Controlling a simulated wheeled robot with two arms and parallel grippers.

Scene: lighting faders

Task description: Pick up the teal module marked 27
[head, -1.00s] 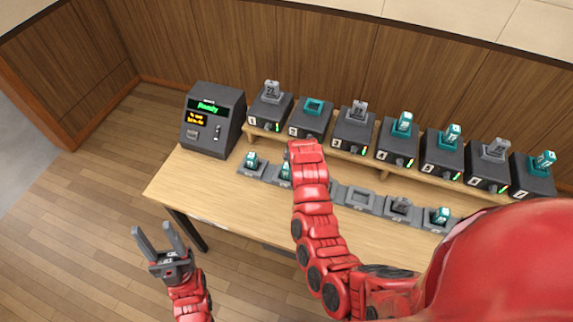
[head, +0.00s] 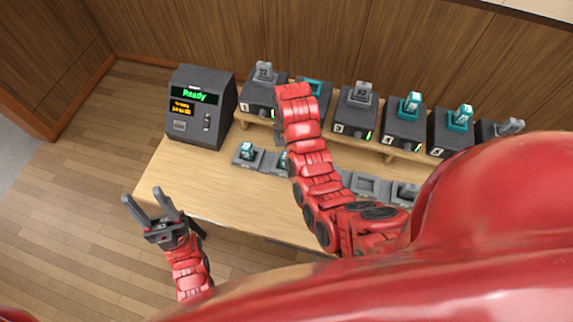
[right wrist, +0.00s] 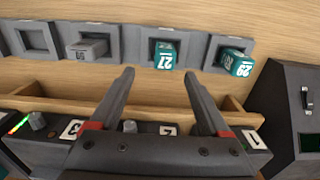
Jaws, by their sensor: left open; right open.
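The teal module marked 27 (right wrist: 164,55) sits in a grey holder in the right wrist view, its number upside down there. In the head view, a sliver of a teal module (head: 284,160) in the second holder shows beside my right arm, which hides most of it. My right gripper (right wrist: 159,76) is open and empty, its fingertips pointing toward the 27 module and apart from it. The head view mostly hides this gripper behind its arm. My left gripper (head: 143,194) is open and empty, off the bench's front left corner.
A teal module marked 29 (right wrist: 237,63) sits in the adjacent holder. A grey module (right wrist: 88,50) lies on the other side, then an empty holder (right wrist: 36,38). Numbered fader boxes (head: 262,95) line the raised shelf; a "Ready" console (head: 200,115) stands at left.

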